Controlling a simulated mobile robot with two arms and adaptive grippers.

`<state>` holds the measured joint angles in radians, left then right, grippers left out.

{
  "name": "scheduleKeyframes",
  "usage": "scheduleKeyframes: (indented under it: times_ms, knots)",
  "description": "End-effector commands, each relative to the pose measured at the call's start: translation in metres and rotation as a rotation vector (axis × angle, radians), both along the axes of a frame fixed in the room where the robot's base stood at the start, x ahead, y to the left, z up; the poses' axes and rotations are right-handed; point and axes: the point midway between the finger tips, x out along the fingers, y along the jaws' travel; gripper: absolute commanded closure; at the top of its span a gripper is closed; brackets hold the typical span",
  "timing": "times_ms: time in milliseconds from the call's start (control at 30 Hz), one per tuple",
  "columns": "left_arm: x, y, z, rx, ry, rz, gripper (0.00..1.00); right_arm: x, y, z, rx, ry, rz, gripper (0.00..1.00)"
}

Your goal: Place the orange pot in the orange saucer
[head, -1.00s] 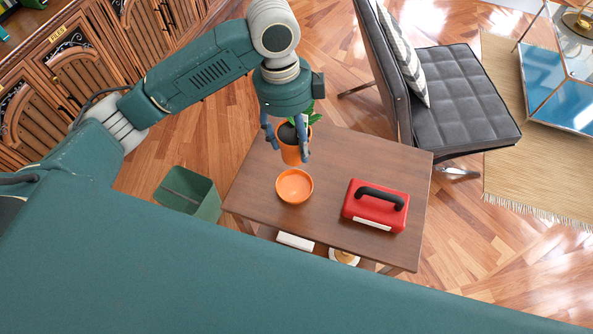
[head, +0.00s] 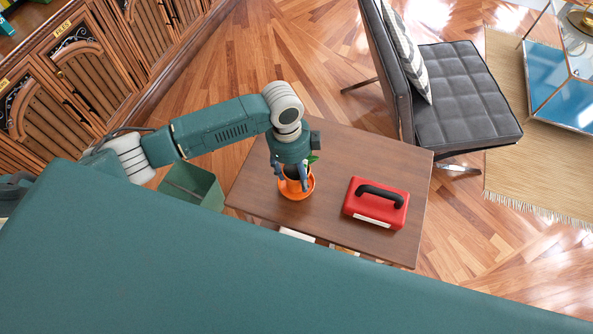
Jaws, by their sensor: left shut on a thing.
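The orange pot (head: 293,186) with dark soil and green leaves is at the orange saucer (head: 310,191) on the brown wooden table. The pot is over or inside the saucer's rim; I cannot tell whether its base touches the saucer floor. My left gripper (head: 291,184) comes down from above and is shut on the pot, with a finger on each side. The gripper hides most of the plant and part of the pot. My right gripper is not in view.
A red case (head: 376,204) with a black handle sits on the table (head: 335,230) to the right of the saucer. A green bin (head: 190,187) stands left of the table. A black chair (head: 465,95) is behind right. The table's right back is clear.

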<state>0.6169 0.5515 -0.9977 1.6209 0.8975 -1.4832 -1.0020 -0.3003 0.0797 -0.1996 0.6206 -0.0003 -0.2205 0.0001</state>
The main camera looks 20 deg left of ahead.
Motion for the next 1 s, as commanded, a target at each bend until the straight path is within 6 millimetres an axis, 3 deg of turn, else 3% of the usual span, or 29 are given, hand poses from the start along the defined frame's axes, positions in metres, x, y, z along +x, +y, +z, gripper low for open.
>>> scheduleKeyframes:
  times_ms: [367,400,500,833,1000]
  knots:
    - [0.001,0.000,-0.003,-0.001,-0.003,0.000,0.89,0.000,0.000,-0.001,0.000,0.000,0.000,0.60]
    - [0.001,0.000,-0.005,0.001,-0.001,0.000,0.40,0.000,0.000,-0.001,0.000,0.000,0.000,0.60]
    - [0.001,0.000,-0.004,0.001,-0.001,0.000,0.22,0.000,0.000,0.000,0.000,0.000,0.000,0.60]
    - [0.001,0.000,-0.001,0.000,-0.002,0.000,0.22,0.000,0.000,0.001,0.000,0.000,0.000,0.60]
    - [0.003,0.003,0.019,-0.001,-0.007,0.000,0.22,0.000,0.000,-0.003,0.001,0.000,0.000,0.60]
